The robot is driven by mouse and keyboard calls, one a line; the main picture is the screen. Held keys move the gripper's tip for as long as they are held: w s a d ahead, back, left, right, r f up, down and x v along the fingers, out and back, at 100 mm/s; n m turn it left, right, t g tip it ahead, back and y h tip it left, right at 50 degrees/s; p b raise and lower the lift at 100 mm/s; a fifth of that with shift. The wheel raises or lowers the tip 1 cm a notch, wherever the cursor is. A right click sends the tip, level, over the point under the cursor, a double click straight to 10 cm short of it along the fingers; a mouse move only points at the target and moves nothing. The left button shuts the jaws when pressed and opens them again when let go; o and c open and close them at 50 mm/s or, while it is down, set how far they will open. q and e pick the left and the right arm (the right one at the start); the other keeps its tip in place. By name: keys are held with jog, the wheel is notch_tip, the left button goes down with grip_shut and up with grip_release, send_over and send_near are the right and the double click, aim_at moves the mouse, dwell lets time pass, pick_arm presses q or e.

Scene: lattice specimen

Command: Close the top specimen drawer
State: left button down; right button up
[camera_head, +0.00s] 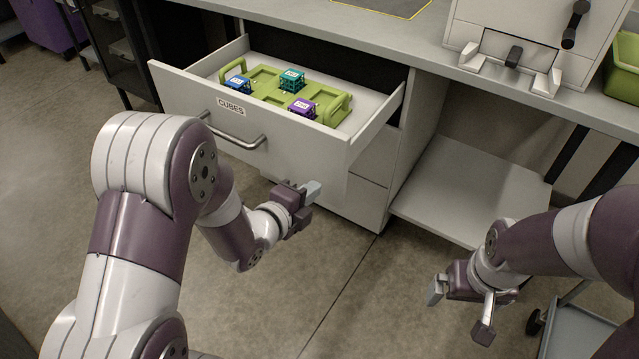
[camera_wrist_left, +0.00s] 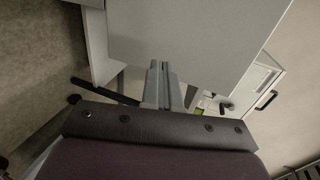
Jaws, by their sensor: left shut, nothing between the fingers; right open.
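The top specimen drawer (camera_head: 280,165), with a white front labelled CUBES and a bar handle (camera_head: 232,135), is pulled out of the white cabinet. Inside it lies a green tray (camera_head: 262,74) holding a blue cube (camera_head: 238,84), a teal cube (camera_head: 291,79) and a purple cube (camera_head: 303,106). My left gripper (camera_head: 312,190) is in front of the drawer's right part, below the handle. Its fingers are together and empty, as the left wrist view (camera_wrist_left: 162,85) also shows; whether they touch the drawer front I cannot tell. My right gripper (camera_head: 460,312) is open and empty, low at the right.
A grey worktop (camera_head: 400,40) runs above the drawer. A white machine (camera_head: 530,45) with a black handle and a green bin (camera_head: 625,65) stand on it. A lower shelf (camera_head: 465,185) is right of the cabinet. A cart (camera_head: 575,330) is at bottom right. The middle floor is clear.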

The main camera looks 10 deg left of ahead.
aim_at(328, 174)
pick_arm(q)
jog(key=shift+w+d, duration=0.4)
jog(key=shift+w, duration=0.5)
jog(key=shift+w+d, duration=0.35)
jog(key=shift+w, duration=0.5)
pick_arm(e)
jog(key=shift+f, duration=0.3)
